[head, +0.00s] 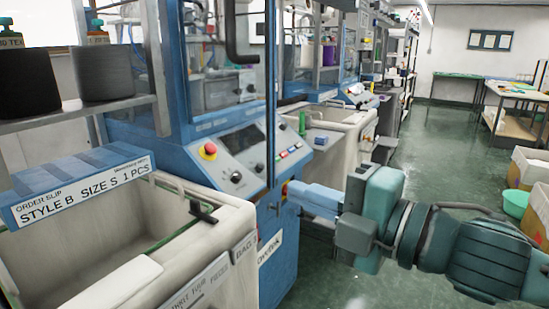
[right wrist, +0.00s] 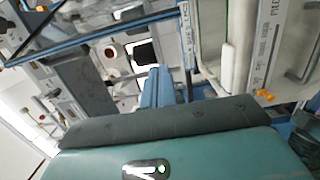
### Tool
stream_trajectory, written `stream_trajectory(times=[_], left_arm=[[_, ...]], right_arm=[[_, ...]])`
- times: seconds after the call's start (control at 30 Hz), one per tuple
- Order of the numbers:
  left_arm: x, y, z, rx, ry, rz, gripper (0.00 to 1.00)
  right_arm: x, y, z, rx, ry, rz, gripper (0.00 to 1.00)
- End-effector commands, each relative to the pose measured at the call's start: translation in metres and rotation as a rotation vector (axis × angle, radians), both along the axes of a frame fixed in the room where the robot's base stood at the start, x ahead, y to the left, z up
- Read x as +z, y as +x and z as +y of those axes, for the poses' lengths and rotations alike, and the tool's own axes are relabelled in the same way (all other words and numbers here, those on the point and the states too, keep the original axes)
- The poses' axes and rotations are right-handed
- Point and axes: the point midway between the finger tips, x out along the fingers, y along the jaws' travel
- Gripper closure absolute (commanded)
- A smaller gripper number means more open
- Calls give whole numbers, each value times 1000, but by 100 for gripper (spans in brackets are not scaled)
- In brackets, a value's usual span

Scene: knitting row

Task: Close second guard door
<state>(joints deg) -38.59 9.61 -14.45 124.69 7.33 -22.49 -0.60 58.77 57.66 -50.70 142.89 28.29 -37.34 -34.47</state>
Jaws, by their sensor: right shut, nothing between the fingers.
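A clear guard panel (head: 222,60) with a dark upright edge (head: 271,80) stands on the nearest blue knitting machine, above its control panel (head: 238,150). I cannot tell for sure whether this is the second guard door, or whether it is fully shut. My right gripper (head: 289,190) reaches in from the right, its light blue fingers together and empty. The tips are close to the machine's blue front corner, below the panel's edge; I cannot tell if they touch. The fingers also show in the right wrist view (right wrist: 156,82). My left gripper is out of view.
A cream bin (head: 215,215) with a blue order-slip box (head: 80,185) stands at front left. Another cream bin (head: 335,130) stands by the farther machine. Cardboard boxes (head: 530,170) and a teal basin (head: 514,203) line the right. The green aisle floor (head: 440,150) is clear.

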Motion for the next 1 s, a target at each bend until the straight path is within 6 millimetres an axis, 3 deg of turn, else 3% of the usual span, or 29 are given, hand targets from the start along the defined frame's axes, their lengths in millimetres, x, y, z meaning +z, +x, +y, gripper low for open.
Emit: stream_trajectory(times=[0.17, 0.67, 1.0], left_arm=[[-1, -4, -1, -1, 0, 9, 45], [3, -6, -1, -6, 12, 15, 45], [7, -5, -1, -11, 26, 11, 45]], right_arm=[[1, 8, 10, 3, 1, 0, 100], [1, 66, 73, 2, 1, 0, 100], [0, 84, 42, -2, -2, 1, 100]])
